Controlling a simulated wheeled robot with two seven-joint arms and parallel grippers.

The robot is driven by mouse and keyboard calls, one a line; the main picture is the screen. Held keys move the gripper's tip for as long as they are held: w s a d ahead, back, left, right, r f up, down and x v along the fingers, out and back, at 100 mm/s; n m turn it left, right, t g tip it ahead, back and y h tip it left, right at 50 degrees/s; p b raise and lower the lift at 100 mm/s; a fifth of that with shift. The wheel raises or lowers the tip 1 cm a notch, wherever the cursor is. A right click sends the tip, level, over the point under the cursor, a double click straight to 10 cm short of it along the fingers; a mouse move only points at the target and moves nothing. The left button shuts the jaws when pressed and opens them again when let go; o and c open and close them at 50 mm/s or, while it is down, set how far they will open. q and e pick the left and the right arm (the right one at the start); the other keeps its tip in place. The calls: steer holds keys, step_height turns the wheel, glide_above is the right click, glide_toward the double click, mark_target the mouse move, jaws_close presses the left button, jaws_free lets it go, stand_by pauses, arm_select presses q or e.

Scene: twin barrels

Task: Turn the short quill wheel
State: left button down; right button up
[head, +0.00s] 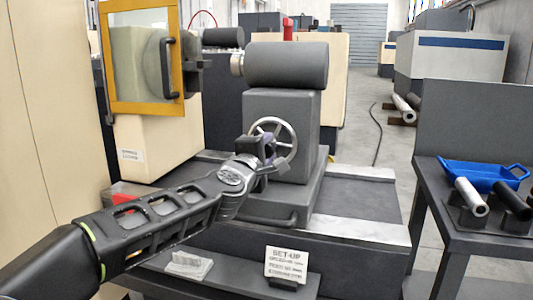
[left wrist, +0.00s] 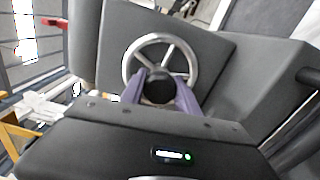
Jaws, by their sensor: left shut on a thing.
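A grey spoked quill wheel (head: 290,130) is on the front of a dark grey tailstock (head: 305,130) with a thick barrel (head: 287,65) on top. My left gripper (head: 264,150) is at the wheel's lower left in the head view. In the left wrist view, the wheel (left wrist: 160,37) faces me. The purple fingers of my left gripper (left wrist: 161,92) are on either side of a round black knob (left wrist: 158,86) in front of the wheel's lower part, and are shut on it. The knob is mostly hidden in the head view. My right gripper is not in view.
A yellow-framed window guard (head: 145,105) stands at the left. A set-up card (head: 287,263) stands on a front ledge. On the right, a dark bench (head: 450,200) bears a blue tray (head: 480,172) and metal tubes. A second barrel (head: 223,37) shows behind.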

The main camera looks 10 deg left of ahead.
arm_select(q)
steer(key=shift+n, duration=0.6)
steer(key=c, duration=0.9)
jaws_free()
steer(key=s, duration=0.7)
steer(key=shift+s+a, duration=0.25)
steer(key=shift+s, duration=0.15)
